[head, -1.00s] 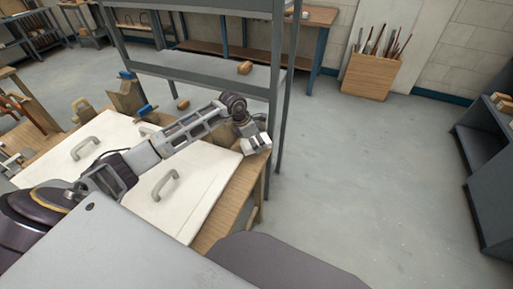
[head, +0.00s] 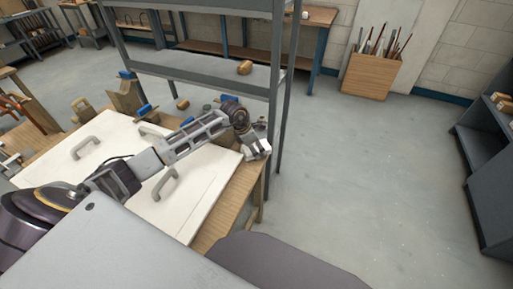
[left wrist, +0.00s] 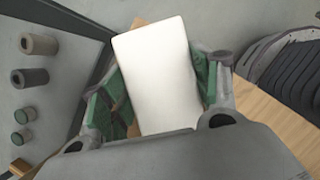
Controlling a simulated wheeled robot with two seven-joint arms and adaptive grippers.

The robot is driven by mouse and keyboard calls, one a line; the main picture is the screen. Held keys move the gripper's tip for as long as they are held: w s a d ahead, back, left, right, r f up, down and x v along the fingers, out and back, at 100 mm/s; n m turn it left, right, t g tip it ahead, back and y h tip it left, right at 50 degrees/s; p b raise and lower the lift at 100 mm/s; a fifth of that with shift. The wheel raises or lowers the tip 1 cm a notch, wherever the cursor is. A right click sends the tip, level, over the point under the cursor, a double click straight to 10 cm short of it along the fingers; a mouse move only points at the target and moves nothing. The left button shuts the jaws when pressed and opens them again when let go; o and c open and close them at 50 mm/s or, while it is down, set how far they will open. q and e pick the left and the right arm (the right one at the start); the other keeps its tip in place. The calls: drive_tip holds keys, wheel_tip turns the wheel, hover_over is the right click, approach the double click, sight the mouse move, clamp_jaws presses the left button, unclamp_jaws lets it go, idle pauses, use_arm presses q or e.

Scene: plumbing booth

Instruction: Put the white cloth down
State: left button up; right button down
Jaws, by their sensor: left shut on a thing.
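The white cloth (left wrist: 160,75) shows in the left wrist view as a pale, flat rectangle between the green finger pads. My left gripper (head: 257,149) is shut on it, above the right end of the wooden bench (head: 222,215). In the left wrist view, the left gripper (left wrist: 158,92) has one finger on each side of the cloth, and the bench's wood shows below it. I cannot tell the height of the cloth above the bench. My right gripper is not in view.
White panels with grey handles (head: 165,184) cover much of the bench. A grey metal shelf rack (head: 200,68) stands right behind the gripper. Several small cylinders (left wrist: 30,77) lie on grey at the left of the wrist view. Open floor (head: 365,170) lies to the right.

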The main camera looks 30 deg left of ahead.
sight(248, 149)
use_arm(q)
drive_tip(key=o, duration=1.3)
drive_tip(key=shift+c, duration=0.2)
drive_tip(key=v, duration=1)
drive_tip(key=shift+a+r, duration=0.1)
drive_tip(key=shift+a, duration=0.05)
drive_tip(key=shift+v, duration=1)
